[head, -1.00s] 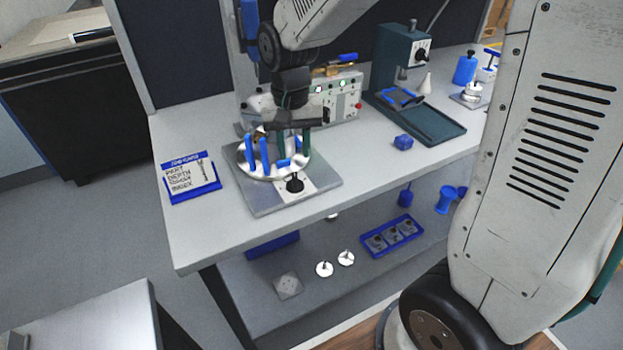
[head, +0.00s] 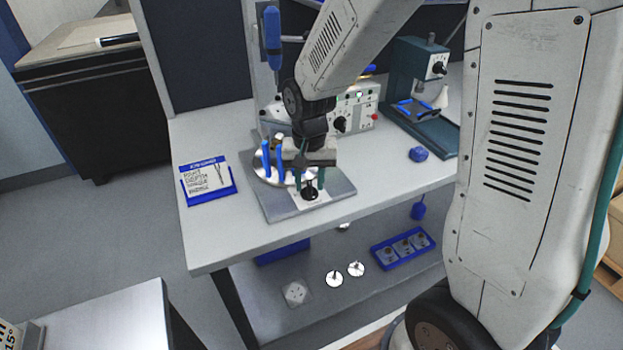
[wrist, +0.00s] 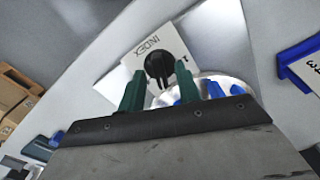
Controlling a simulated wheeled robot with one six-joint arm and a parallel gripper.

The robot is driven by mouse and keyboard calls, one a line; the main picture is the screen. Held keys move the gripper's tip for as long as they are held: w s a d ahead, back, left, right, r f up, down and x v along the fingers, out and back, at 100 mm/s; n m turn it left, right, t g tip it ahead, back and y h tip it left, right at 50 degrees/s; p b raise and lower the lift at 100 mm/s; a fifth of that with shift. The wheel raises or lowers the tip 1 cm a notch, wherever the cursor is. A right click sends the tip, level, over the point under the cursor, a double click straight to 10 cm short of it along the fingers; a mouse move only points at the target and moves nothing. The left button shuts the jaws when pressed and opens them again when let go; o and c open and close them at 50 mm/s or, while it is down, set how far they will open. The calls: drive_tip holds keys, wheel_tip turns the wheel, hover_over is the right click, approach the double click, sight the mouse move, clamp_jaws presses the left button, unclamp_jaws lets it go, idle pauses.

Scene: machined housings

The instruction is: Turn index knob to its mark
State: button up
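The index knob (head: 310,191) is black and sits on a white plate (head: 293,196) at the front of the grey fixture base. In the wrist view the knob (wrist: 159,66) is round and dark with a bar across it, and the plate (wrist: 127,56) reads "INDEX" with a small "1" to the knob's right. My gripper (head: 309,178) is just above the knob. In the wrist view its green fingers (wrist: 160,84) are spread apart, with the knob between and beyond their tips. I cannot tell whether either finger touches it. Nothing is held.
A silver disc (head: 262,177) with blue upright posts (head: 266,156) stands right behind the knob. A blue-framed job card (head: 207,181) lies to the left. A control box (head: 352,108) and a green press (head: 418,70) stand behind and right. The front table strip is clear.

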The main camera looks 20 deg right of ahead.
clamp_jaws()
drive_tip(key=shift+n, duration=0.4)
drive_tip(key=n, duration=0.3)
drive_tip(key=shift+n, duration=2.5)
unclamp_jaws()
